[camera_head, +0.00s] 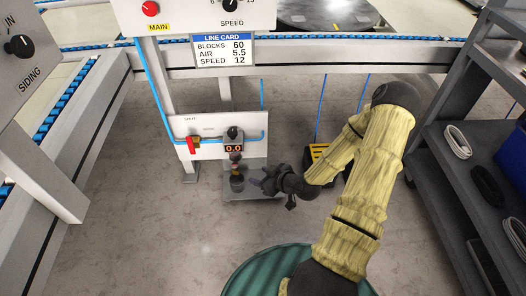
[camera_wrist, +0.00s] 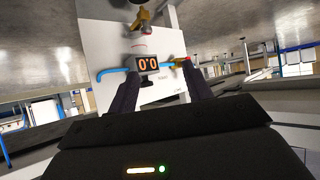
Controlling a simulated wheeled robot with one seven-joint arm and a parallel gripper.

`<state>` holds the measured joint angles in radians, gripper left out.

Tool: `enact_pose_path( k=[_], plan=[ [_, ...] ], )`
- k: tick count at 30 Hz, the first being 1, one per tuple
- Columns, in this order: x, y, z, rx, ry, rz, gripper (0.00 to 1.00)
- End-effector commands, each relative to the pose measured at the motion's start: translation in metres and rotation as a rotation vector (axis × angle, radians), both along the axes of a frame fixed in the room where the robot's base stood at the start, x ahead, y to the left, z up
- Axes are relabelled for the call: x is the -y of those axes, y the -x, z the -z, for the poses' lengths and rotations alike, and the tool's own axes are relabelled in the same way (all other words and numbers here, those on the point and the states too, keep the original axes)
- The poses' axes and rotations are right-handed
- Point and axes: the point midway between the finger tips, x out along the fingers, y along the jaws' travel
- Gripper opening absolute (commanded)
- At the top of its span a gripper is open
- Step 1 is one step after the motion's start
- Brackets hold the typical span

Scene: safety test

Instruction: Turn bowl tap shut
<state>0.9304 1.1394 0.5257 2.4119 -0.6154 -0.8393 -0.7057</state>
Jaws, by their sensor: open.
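A white panel (camera_head: 212,124) low under the line carries a regulator with an orange-digit display (camera_head: 234,149). Below it hangs a small bowl with a reddish and brass-coloured lower end (camera_head: 236,168), seemingly the bowl tap. In the wrist view, apparently upside down, the display (camera_wrist: 148,64) reads like 0.0 and the brass-coloured part (camera_wrist: 140,20) is near the top edge. I cannot tell the tap's setting. My gripper (camera_head: 262,184) is just right of the bowl, apart from it. In the wrist view its fingers (camera_wrist: 160,92) are spread, with nothing held between them.
A red-handled valve (camera_head: 193,145) joins the blue air hose (camera_head: 169,110) left of the regulator. A dark cup (camera_head: 237,184) stands under the bowl. A dark shelf rack (camera_head: 450,190) stands at right; floor at left is clear.

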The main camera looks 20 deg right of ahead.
Motion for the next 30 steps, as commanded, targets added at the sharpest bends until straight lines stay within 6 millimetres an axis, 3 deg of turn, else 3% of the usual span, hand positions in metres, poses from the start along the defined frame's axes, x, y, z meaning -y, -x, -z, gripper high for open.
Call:
enact_pose_path(
  k=[1, 24, 30],
  plan=[
    [-0.001, 0.001, -0.012, -0.014, 0.008, -0.007, 0.5],
    [-0.005, 0.017, -0.102, -0.221, 0.109, -0.049, 0.5],
    [-0.005, 0.02, -0.116, -0.255, 0.126, -0.048, 0.5]
  ],
)
